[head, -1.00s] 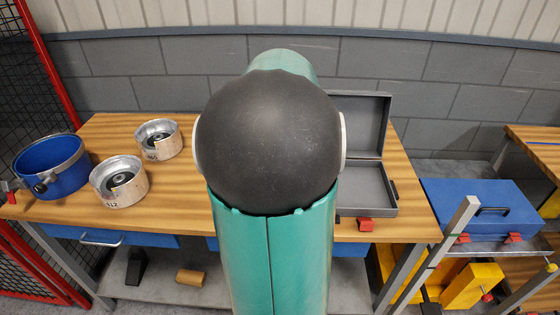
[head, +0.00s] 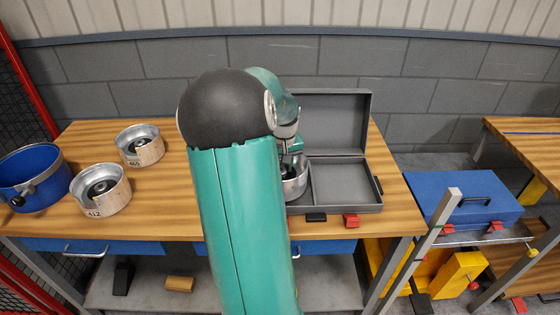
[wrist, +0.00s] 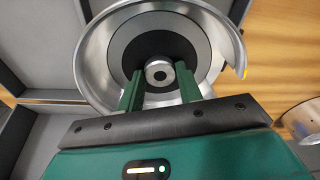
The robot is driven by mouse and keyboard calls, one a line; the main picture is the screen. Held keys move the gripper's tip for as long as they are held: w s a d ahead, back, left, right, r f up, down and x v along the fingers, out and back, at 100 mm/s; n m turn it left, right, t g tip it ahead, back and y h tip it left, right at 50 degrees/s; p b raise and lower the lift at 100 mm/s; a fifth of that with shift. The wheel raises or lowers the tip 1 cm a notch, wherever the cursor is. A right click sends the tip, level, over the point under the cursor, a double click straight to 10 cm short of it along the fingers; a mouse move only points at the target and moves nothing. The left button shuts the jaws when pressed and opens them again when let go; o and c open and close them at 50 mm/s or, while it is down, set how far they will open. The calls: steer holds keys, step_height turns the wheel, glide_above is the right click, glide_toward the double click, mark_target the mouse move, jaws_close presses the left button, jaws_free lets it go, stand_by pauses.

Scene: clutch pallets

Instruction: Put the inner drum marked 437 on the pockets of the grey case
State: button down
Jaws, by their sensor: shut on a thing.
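My gripper (head: 290,152) is shut on a silver drum (head: 295,186), which hangs open side up at the left part of the grey case. In the wrist view my gripper (wrist: 160,88) has its two green fingers at the drum's central hub, inside the silver rim (wrist: 92,60). No number shows on this drum. The grey case (head: 347,187) lies open on the bench, its lid (head: 335,120) raised at the back. My arm hides its left part, and I cannot tell whether the drum touches it. The case also shows in the wrist view (wrist: 45,97).
Drums marked 465 (head: 150,152) and 412 (head: 110,200) stand on the wooden bench (head: 180,220) at left, beside a blue pot (head: 30,178). Red (head: 351,220) and black latches are at the case's front. A blue toolbox (head: 465,200) is at right.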

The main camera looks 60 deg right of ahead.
mark_target(283, 173)
steer(key=shift+f, duration=0.5)
steer(key=shift+f, duration=0.1)
steer(key=c, duration=0.9)
jaws_free()
steer(key=shift+f, duration=0.15)
steer(key=shift+c, duration=0.2)
step_height(283, 173, up, 12)
steer(key=s+a, duration=0.1)
